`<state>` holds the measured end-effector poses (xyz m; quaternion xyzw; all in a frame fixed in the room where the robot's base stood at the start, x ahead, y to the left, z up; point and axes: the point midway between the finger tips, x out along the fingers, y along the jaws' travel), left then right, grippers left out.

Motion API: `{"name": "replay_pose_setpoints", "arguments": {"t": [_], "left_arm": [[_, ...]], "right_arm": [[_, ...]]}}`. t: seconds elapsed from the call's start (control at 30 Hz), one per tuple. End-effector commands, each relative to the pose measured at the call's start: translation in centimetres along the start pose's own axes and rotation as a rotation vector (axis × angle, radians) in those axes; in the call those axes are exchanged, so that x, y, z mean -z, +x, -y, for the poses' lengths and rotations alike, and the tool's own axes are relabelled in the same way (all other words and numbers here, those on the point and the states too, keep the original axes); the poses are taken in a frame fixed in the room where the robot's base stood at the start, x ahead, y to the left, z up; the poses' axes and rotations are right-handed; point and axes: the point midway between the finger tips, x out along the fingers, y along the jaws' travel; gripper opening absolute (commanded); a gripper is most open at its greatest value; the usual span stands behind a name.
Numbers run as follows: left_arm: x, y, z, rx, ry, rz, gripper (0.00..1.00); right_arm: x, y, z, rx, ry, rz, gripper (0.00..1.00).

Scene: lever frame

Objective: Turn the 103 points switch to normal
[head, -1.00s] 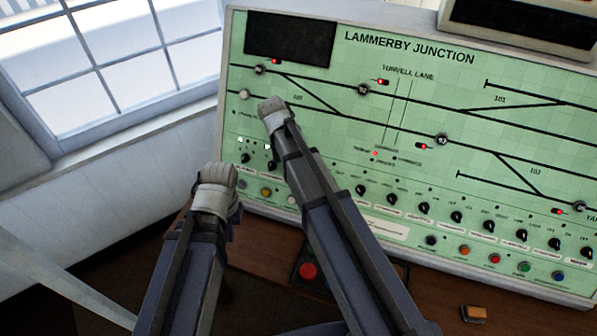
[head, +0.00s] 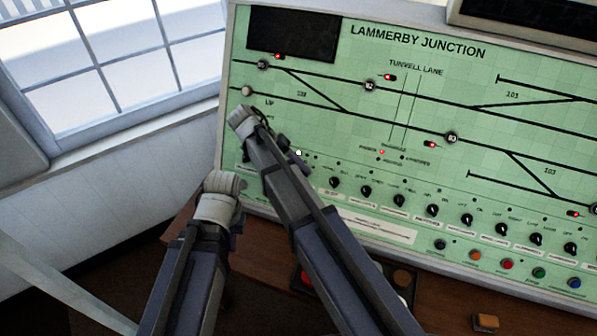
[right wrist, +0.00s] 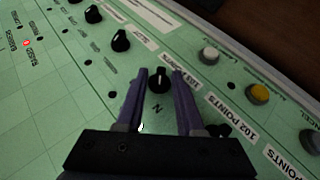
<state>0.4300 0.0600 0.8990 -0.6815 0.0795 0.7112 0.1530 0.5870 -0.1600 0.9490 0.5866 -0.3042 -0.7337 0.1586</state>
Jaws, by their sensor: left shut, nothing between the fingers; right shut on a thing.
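In the right wrist view a black switch knob (right wrist: 160,83) with a small white mark stands between the fingers of my right gripper (right wrist: 160,73), which is shut on it. An "N" is printed beside it. My left gripper (head: 223,186) is shut and empty, in front of the panel's lower left edge.
The green Lammerby Junction panel (head: 430,120) carries a row of black knobs (head: 399,200) and coloured buttons (head: 508,264) below. Two more knobs (right wrist: 120,40) lie near the held one. A window (head: 110,60) is at left. A brown desk (head: 440,300) runs below the panel.

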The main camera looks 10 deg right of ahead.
Motion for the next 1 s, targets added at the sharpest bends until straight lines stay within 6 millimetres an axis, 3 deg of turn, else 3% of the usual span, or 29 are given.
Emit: {"name": "replay_pose_setpoints", "arguments": {"t": [0.37, 0.4, 0.43, 0.77, 1.0], "left_arm": [[0.0, 0.0, 0.0, 0.0, 0.0, 0.0, 0.0], [0.0, 0.0, 0.0, 0.0, 0.0, 0.0, 0.0], [0.0, -0.1, 0.0, 0.0, 0.0, 0.0, 0.0], [0.0, -0.2, 0.0, 0.0, 0.0, 0.0, 0.0], [-0.1, -1.9, 0.2, 0.0, 0.0, 0.0, 0.0]], "right_arm": [[0.1, -0.1, 0.1, -0.001, -0.001, -0.003, 0.0], [0.1, -0.1, 0.1, -0.001, -0.001, -0.003, 0.41], [0.1, -0.1, 0.1, -0.001, -0.001, -0.003, 0.44], [0.1, -0.3, 0.0, -0.001, 0.0, -0.002, 0.45], [0.1, -2.4, -0.2, -0.001, -0.001, -0.001, 0.45]]}}
